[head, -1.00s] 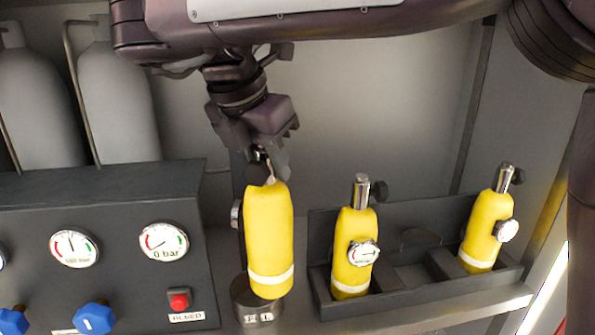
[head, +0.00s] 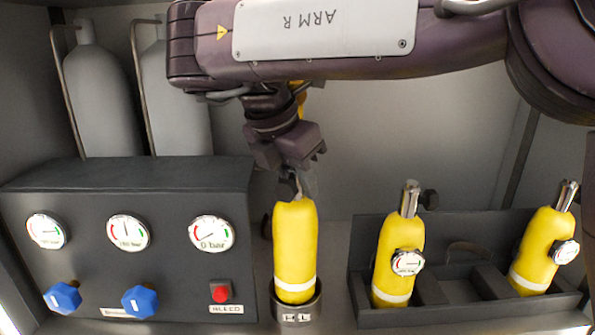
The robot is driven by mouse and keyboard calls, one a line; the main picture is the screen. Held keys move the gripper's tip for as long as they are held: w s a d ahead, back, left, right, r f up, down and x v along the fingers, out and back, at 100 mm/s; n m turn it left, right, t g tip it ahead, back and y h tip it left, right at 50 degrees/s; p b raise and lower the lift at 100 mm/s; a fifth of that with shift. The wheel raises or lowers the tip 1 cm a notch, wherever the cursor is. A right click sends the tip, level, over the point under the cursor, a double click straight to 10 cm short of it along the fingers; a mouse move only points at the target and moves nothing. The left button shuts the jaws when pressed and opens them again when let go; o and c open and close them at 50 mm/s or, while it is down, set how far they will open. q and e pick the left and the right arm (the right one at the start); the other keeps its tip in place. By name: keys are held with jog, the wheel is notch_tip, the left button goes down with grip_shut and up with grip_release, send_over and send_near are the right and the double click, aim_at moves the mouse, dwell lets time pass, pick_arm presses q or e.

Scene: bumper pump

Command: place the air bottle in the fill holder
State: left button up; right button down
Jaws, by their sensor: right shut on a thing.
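A yellow air bottle (head: 295,246) with a white band near its base stands upright over the dark round fill holder (head: 298,318). The holder's rim shows on both sides of the bottle's base. I cannot tell whether the base is seated or just above the holder's floor. My right gripper (head: 298,186) reaches down from above and is shut on the top of this bottle; its valve is mostly hidden by the jaws. My left gripper is not in view.
Left of the holder is a dark panel with gauges (head: 211,234), blue knobs (head: 140,301) and a red button (head: 221,292). A dark rack (head: 460,318) at right holds two more yellow bottles (head: 393,262) (head: 537,250). Grey cylinders (head: 101,100) stand behind the panel.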

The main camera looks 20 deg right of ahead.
aim_at(288, 172)
jog(key=shift+w+d+f+b, duration=0.15)
jog(key=shift+f+b, duration=0.25)
jog(key=shift+f, duration=1.1)
jog(key=shift+f, duration=0.1)
jog(key=c, duration=1.1)
grip_release()
jog(key=shift+s, duration=0.2)
jog(key=p+v, duration=0.3)
jog(key=v, duration=0.4)
jog(key=shift+a+r, duration=0.25)
jog(key=shift+r, duration=0.05)
